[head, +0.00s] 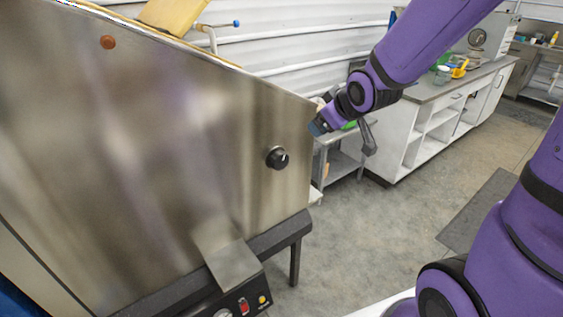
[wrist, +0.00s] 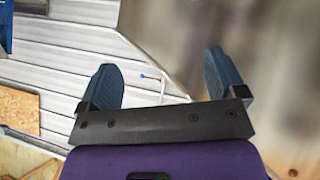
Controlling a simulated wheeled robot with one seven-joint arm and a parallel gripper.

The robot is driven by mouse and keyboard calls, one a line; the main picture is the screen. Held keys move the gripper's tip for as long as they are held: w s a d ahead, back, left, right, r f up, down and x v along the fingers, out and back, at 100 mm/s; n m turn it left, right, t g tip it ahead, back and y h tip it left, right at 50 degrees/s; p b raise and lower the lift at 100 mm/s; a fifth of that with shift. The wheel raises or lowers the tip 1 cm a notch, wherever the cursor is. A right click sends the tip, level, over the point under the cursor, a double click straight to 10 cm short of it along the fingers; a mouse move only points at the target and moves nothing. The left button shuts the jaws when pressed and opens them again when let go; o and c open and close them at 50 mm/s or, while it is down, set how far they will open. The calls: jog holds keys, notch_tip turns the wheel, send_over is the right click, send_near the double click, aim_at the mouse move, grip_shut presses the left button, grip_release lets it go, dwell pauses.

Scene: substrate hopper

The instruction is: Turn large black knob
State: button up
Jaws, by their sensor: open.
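The large black knob (head: 277,158) sits on the right part of the brushed steel hopper face (head: 150,150), with a light mark on its front. My gripper (head: 318,127) is to the right of the knob and slightly higher in the head view, apart from it. In the wrist view, my gripper (wrist: 162,75) has its two blue fingers spread wide with nothing between them. The knob cannot be made out in the wrist view. The steel face (wrist: 275,65) fills the right side there.
A small control panel with a red switch (head: 244,306) and a yellow button (head: 263,300) is below the hopper. A steel chute (head: 226,266) juts out above it. A white bench (head: 430,130) stands behind my arm.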

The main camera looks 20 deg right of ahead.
jog(key=w+a+f+n+t+y, duration=0.25)
jog(key=w+f, duration=0.35)
jog(key=f, duration=0.5)
jog(key=t+y, duration=0.3)
jog(key=t, duration=0.2)
send_near(282, 162)
jog(key=shift+m, duration=0.25)
jog(key=x, duration=1.1)
jog(key=shift+r, duration=0.15)
jog(key=shift+s, duration=0.1)
jog(key=c, duration=0.9)
